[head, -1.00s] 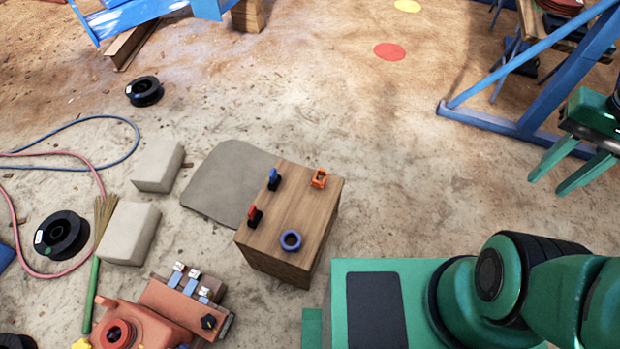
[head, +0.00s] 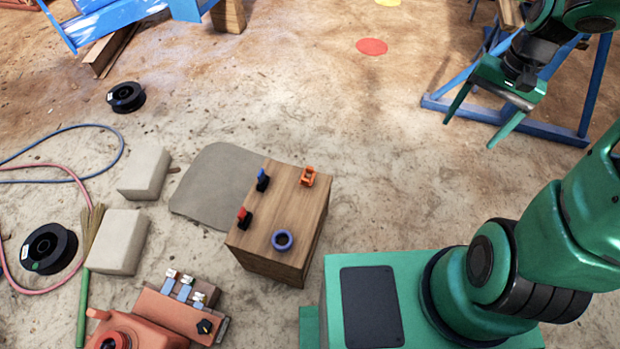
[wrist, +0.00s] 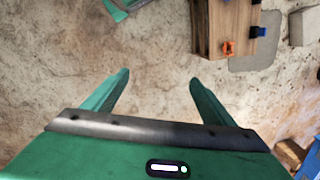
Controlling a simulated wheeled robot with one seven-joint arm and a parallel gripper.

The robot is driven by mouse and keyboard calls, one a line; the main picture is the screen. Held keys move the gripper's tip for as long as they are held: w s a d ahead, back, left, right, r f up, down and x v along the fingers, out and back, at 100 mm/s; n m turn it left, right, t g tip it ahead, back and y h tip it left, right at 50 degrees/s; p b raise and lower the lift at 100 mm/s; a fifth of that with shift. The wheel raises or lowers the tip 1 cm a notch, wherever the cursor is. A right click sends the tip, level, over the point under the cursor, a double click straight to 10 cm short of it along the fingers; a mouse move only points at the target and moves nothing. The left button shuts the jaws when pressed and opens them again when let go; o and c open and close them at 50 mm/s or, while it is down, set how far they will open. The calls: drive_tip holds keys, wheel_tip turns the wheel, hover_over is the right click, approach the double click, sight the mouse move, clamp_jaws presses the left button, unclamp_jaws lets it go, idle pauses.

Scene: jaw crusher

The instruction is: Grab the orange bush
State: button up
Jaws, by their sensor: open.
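The orange bush (head: 308,177) is a small squarish orange piece with an opening. It stands on top of a wooden block (head: 290,215), near the block's far right corner. In the wrist view the orange bush (wrist: 229,47) shows at the upper right, beyond my fingertips. My gripper (head: 482,130) is green, open and empty. It hangs in the air to the right of the block and farther back, well apart from the bush. In the wrist view both fingers of my gripper (wrist: 158,80) are spread with only bare floor between them.
A blue ring (head: 282,240), a blue-and-black piece (head: 263,180) and a red-and-black piece (head: 244,218) share the block top. A blue frame (head: 560,125) stands behind my gripper. Grey blocks (head: 117,241), black spools (head: 48,248) and hoses lie at left.

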drive_tip(key=w+a+f+m+y, duration=0.2)
drive_tip(key=w+a+f, duration=0.35)
drive_tip(key=f, duration=0.45)
drive_tip(key=w+a+f+m+y, duration=0.1)
drive_tip(key=w+a+f+y, duration=0.2)
drive_tip(key=w+a+f, duration=0.5)
drive_tip(key=w+a+f+m+t+y, duration=0.1)
drive_tip(key=a+f+m, duration=0.3)
drive_tip(key=a+f, duration=0.4)
drive_tip(key=w+a+f+m+t+y, duration=0.2)
drive_tip(key=a+f, duration=0.5)
drive_tip(key=f, duration=0.4)
drive_tip(key=w+a+f+m+t+y, duration=0.1)
drive_tip(key=a+f+m+y, duration=0.2)
drive_tip(key=a+f+m, duration=0.2)
drive_tip(key=shift+w+a+f+m+t, duration=0.15)
drive_tip(key=shift+a+f+m+t, duration=0.05)
drive_tip(key=shift+a+f, duration=0.85)
drive_tip(key=shift+w+a+f+m+t, duration=0.1)
drive_tip(key=shift+a+f+m+t, duration=0.1)
drive_tip(key=shift+a+f, duration=0.8)
drive_tip(key=shift+d+f, duration=0.2)
drive_tip(key=c, duration=1.3)
